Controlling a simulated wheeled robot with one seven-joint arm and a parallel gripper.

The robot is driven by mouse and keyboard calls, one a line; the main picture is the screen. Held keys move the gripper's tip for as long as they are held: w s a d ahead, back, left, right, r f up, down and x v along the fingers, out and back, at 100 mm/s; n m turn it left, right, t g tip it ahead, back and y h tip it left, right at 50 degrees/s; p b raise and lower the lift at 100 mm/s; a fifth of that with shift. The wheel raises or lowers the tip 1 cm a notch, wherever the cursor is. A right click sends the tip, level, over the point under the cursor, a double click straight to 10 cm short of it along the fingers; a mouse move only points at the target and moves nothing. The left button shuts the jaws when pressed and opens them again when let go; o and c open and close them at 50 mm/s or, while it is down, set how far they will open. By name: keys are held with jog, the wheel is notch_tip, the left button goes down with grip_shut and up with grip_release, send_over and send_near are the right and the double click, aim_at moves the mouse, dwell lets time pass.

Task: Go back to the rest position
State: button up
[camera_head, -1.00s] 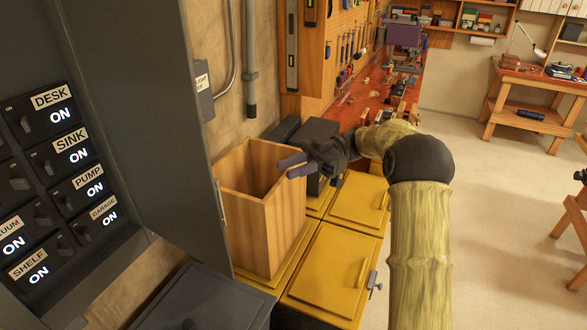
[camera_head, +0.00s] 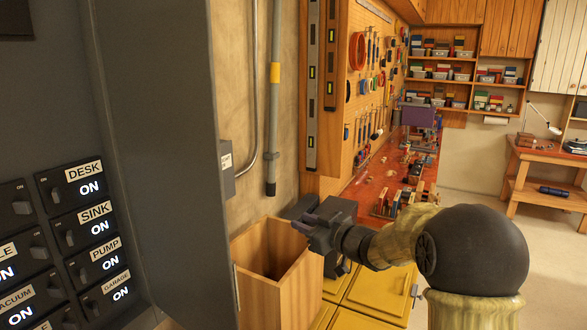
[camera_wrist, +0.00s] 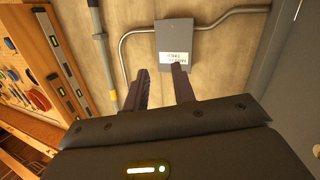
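My gripper (camera_head: 304,224) is in the head view, held over the open wooden bin (camera_head: 275,290) and pointing left toward the wall. In the wrist view my gripper (camera_wrist: 160,72) shows two dark fingers spread apart with nothing between them. Beyond the fingertips is a grey wall box (camera_wrist: 174,38) with a white label; it also shows in the head view (camera_head: 227,170). My arm reaches in from the lower right, bent at a large dark joint.
A grey breaker panel (camera_head: 85,230) with labelled switches lit ON stands at left, its door (camera_head: 165,130) open beside the bin. Yellow cabinets (camera_head: 375,295) stand right of the bin. A red workbench (camera_head: 375,190) runs behind. Open floor (camera_head: 555,250) lies at right.

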jog(key=s+d+f+m+g+h, duration=0.3)
jog(key=s+d+f+m+h, duration=0.25)
jog(key=s+f, duration=0.3)
jog(key=s+d+f+m+g+h, duration=0.2)
jog(key=s+d+f+m+h, duration=0.2)
jog(key=s+d+f+h, duration=0.45)
jog(key=s+a+f+g+y, duration=0.1)
jog(key=s+g, duration=0.1)
jog(key=s, duration=0.5)
jog(key=s+f+g+y, duration=0.1)
jog(key=s+g, duration=0.1)
jog(key=s, duration=0.5)
jog(key=shift+a+m+g+y+b, duration=0.3)
jog(key=shift+a+m, duration=0.1)
jog(key=shift+m, duration=0.05)
jog(key=shift+w, duration=0.1)
